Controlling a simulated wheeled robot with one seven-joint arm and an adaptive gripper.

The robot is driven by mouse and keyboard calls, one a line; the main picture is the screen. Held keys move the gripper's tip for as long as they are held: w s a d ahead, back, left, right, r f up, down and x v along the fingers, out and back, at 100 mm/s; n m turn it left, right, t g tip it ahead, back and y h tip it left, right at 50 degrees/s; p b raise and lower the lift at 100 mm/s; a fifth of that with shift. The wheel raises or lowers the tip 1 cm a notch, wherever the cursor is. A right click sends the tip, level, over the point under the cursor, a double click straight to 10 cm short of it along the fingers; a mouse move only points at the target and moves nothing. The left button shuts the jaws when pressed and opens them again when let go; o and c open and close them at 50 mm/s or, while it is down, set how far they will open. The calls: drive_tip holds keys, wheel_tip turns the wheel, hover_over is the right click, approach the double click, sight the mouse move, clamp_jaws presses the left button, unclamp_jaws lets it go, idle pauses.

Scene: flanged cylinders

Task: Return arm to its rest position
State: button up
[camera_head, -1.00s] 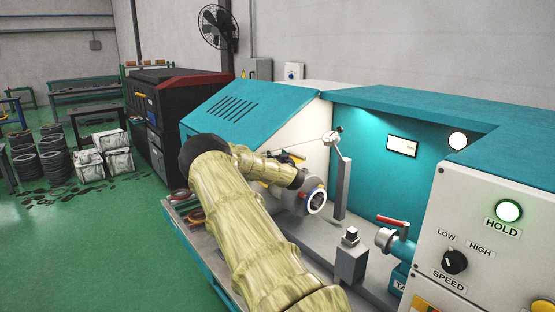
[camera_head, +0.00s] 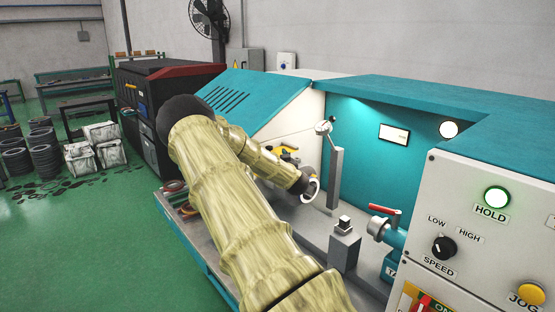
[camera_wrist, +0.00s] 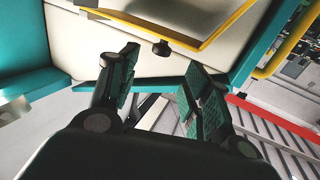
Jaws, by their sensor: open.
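My arm reaches from the bottom of the head view up over the front of a teal and white lathe (camera_head: 265,95), bent at a dark elbow, with its forearm pointing right into the machine's work area. My gripper's fingers are mostly hidden behind the forearm in the head view. In the wrist view my gripper (camera_wrist: 155,100) shows two dark fingers with green pads, spread apart with nothing between them.
A tailstock with a red handle (camera_head: 384,210), a grey tool post (camera_head: 344,247) and an upright grey post (camera_head: 334,178) stand right of my forearm. The control panel (camera_head: 490,235) is at the right.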

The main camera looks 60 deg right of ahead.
drive_tip(key=shift+s+a, duration=0.2)
drive_tip(key=shift+a, duration=0.05)
idle(0.5)
